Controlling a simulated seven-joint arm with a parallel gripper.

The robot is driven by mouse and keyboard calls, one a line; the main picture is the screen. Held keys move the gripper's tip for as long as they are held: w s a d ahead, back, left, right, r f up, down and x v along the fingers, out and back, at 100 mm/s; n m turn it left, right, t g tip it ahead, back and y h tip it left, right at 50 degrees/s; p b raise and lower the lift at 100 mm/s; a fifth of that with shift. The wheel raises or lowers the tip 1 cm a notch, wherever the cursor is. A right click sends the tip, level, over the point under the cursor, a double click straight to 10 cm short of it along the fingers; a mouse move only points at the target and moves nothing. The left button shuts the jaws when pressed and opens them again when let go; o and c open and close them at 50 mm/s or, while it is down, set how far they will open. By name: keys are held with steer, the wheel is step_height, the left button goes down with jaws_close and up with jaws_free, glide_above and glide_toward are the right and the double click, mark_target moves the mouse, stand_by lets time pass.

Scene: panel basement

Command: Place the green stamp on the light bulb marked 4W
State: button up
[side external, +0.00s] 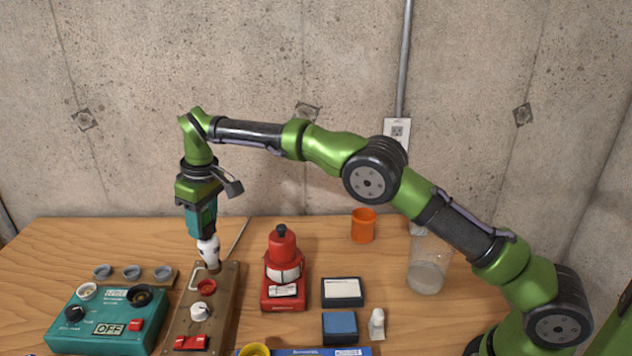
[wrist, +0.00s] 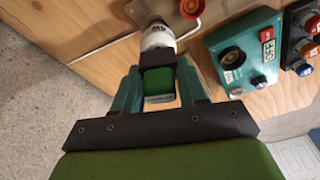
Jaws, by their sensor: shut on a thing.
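My gripper (side external: 203,222) points down over the back end of a brown panel (side external: 184,315). In the wrist view my gripper (wrist: 158,88) has its teal fingers shut on the green stamp (wrist: 158,82), which has a dark head. A white light bulb (side external: 208,247) stands upright in a socket on the panel, directly below the fingers. In the wrist view the bulb (wrist: 158,40) carries a dark marking that I cannot read for sure. The stamp's dark head is right at the bulb; I cannot tell whether they touch. The stamp is largely hidden in the side view.
The panel carries a red ring (side external: 206,287), a white knob (side external: 201,311) and red switches (side external: 190,343). A teal control box (side external: 101,325) stands left. A red device (side external: 284,275), a white-topped box (side external: 342,292) and a blue-topped box (side external: 340,327) stand right. An orange cup (side external: 363,225) is behind.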

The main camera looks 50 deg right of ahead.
mark_target(205, 211)
steer(key=shift+f, duration=0.35)
steer(key=o, duration=1.1)
steer(key=shift+c, duration=0.2)
steer(key=r, duration=0.4)
steer(key=s+r, duration=0.1)
steer(key=r, duration=0.2)
steer(key=shift+d+r, duration=0.1)
steer(key=shift+d, duration=0.1)
steer(key=s+d+r+m+t+y, duration=0.1)
steer(key=s+d+r+m+t, duration=0.15)
steer(key=s+d+r, duration=0.9)
steer(key=s+d+f+m+t, duration=0.1)
steer(key=s+d+f+m, duration=0.1)
steer(key=s, duration=0.9)
steer(key=s+d+f+m+t, duration=0.2)
steer(key=s+f+m, duration=0.2)
steer(key=s, duration=0.7)
step_height(205, 211, down, 3)
steer(key=shift+r, duration=0.1)
